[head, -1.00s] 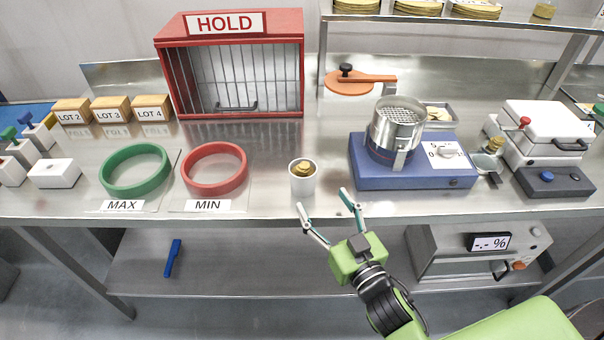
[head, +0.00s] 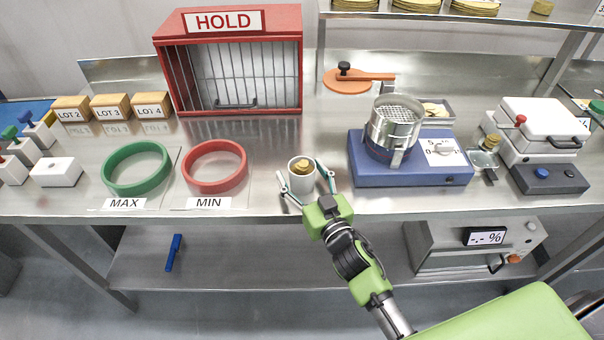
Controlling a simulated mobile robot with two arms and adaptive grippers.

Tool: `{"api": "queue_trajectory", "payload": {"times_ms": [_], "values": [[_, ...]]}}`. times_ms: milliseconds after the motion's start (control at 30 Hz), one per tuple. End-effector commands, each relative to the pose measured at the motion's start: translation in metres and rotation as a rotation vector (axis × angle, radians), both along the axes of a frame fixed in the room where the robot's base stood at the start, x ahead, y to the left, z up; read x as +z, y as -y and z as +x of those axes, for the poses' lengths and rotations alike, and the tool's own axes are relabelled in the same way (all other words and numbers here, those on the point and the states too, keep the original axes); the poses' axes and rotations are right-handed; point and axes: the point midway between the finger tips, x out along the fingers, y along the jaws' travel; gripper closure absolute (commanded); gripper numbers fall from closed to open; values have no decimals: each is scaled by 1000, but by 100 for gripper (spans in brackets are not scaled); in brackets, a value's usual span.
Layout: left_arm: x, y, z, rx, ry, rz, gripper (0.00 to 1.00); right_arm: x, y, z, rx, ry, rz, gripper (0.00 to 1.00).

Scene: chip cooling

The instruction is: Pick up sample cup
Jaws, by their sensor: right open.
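The sample cup (head: 299,179) is a white cup with golden-brown chips showing at its top. It stands upright on the steel table near the front edge, right of the red ring. My right gripper (head: 305,181) is open, with one finger on each side of the cup. I cannot tell whether the fingers touch it. The gripper's green body is just in front of the cup, over the table's front edge. My left gripper is not in view.
A red MIN ring (head: 214,184) and a green MAX ring (head: 136,187) lie to the left. A blue device (head: 412,176) with a metal sieve pot stands to the right. The red HOLD cage (head: 180,82) is behind. Bare table lies between cage and cup.

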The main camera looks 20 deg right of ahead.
Motion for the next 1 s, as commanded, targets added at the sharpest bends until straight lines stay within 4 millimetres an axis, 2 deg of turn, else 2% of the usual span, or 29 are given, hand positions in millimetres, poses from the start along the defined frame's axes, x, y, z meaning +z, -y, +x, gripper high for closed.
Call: {"api": "queue_trajectory", "payload": {"times_ms": [133,300,767,867,1000], "values": [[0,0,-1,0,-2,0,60,0,0,0,0,0,0,35],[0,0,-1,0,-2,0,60,0,0,0,0,0,0,78],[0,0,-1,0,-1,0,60,4,0,0,0,2,-2,78],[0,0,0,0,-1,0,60,13,1,0,1,4,-3,78],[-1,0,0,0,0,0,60,36,0,-2,2,5,-2,78]]}}
